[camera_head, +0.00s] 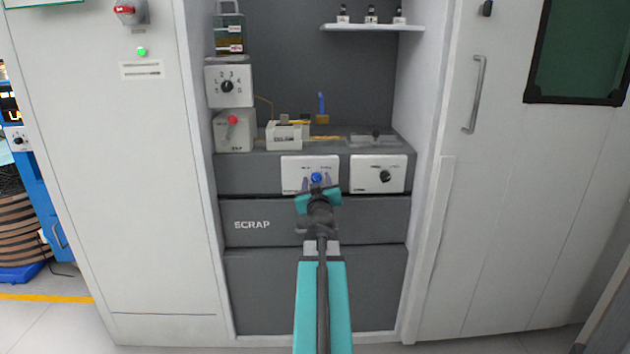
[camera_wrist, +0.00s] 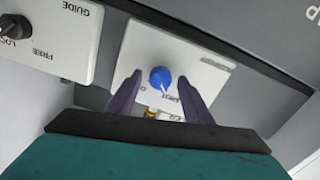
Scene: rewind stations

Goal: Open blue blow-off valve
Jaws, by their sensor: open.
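A round blue knob (camera_head: 316,177) with a white pointer mark sits on a white labelled plate on the dark cabinet front; it also shows in the wrist view (camera_wrist: 160,78). My gripper (camera_head: 317,183) is open in front of this plate. In the wrist view its two dark fingers (camera_wrist: 159,83) stand on either side of the knob, and I cannot tell whether they touch it. A separate blue upright lever (camera_head: 321,103) on a brass body stands on the bench above. The pictures do not settle which of the two is the blow-off valve.
A white plate with a black knob (camera_head: 385,176) is to the right. A box with a red knob (camera_head: 232,120) and a dial box (camera_head: 228,86) are at the left. The SCRAP drawer (camera_head: 275,222) is below. Side walls of the bay flank the bench.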

